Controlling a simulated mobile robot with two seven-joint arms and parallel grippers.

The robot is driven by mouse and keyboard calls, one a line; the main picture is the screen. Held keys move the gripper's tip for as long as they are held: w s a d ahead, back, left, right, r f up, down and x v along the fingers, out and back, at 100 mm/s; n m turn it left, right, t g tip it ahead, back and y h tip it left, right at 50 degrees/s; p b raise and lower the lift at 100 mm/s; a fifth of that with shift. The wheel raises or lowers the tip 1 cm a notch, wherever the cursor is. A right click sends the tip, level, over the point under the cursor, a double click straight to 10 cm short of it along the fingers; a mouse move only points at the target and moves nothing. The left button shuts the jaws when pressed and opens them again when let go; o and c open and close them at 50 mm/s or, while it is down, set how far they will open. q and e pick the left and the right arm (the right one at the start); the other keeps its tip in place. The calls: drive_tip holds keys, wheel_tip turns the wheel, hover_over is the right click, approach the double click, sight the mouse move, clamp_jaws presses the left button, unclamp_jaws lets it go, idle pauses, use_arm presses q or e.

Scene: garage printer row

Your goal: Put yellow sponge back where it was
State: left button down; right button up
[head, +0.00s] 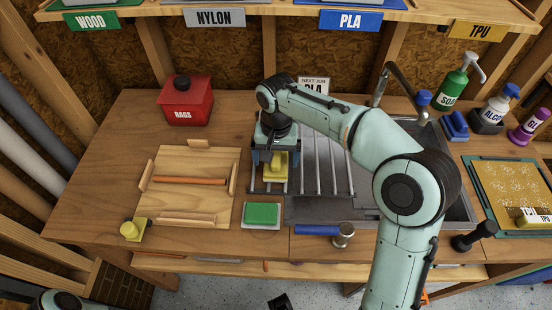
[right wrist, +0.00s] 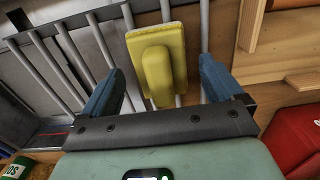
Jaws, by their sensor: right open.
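The yellow sponge (head: 279,168), a flat pad with a raised block on top, lies on the metal bars of the drying rack (head: 322,165), near its left end. It also shows in the right wrist view (right wrist: 158,68). My right gripper (head: 274,158) is over the sponge, open, with one blue finger on each side of it. In the right wrist view a gap shows between the sponge and each finger.
A green sponge (head: 262,213) lies on a white tray in front of the rack. A wooden board (head: 190,165) is to the left, with a red rags box (head: 187,103) behind it. A sink (head: 375,205), faucet (head: 400,85) and soap bottle (head: 452,88) are to the right.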

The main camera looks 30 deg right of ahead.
sight(276, 156)
wheel_tip(276, 156, up, 11)
drive_tip(key=p, duration=0.2)
drive_tip(key=shift+f, duration=0.15)
idle(0.4)
